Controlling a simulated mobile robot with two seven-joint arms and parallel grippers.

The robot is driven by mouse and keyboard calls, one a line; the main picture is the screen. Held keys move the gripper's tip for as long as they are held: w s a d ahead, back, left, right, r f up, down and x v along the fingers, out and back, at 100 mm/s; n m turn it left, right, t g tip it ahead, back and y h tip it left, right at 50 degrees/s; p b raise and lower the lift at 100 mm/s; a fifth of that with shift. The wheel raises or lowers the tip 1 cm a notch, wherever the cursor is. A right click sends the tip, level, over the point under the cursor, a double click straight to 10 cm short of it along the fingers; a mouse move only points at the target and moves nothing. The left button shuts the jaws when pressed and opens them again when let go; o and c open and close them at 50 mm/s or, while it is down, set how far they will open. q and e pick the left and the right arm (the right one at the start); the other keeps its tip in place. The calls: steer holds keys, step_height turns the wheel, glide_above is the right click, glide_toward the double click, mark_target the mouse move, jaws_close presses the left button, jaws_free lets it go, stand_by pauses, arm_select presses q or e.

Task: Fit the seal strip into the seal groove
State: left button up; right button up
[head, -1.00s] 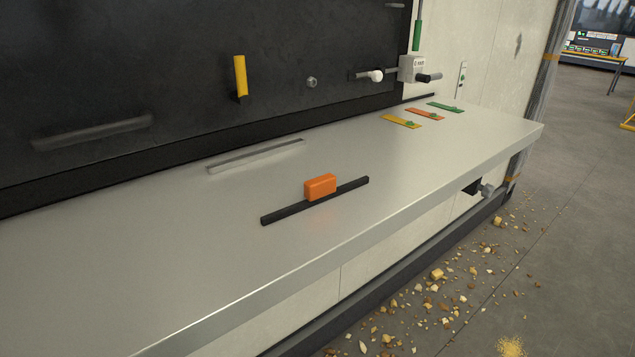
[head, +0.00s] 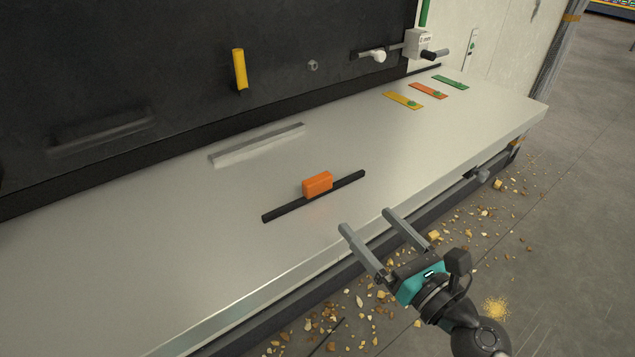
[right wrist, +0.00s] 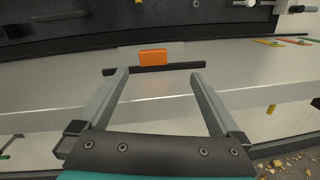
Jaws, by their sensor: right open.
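The seal strip is a black bar (head: 285,208) with an orange block (head: 317,184) on its middle. It lies on the light grey ledge, and it also shows in the right wrist view (right wrist: 180,67), ahead of the fingers. A pale, narrow raised channel (head: 257,147), which looks like the seal groove, lies behind it, nearer the dark wall; it looks empty. My right gripper (head: 367,220) is open and empty at the ledge's front edge, to the right of and nearer than the strip, not touching it. My left gripper is out of view.
The ledge (head: 150,235) is mostly bare. Yellow, orange and green tags (head: 428,91) lie at its far right. A yellow handle (head: 239,70) and a latch bar with a white knob (head: 377,56) stick out from the dark wall. Rubble (head: 500,185) litters the floor.

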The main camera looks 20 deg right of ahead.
steer(key=n, duration=0.2)
steer(key=y+p, duration=0.1)
steer(key=p, duration=0.3)
glide_toward(321, 182)
steer(key=shift+n, duration=0.3)
steer(key=x, duration=0.5)
steer(key=shift+a, duration=0.15)
steer(key=shift+f+x, duration=0.2)
steer(key=shift+x, duration=2.8)
steer(key=shift+c, duration=0.2)
steer(key=c, duration=1.3)
steer(key=shift+r, duration=0.2)
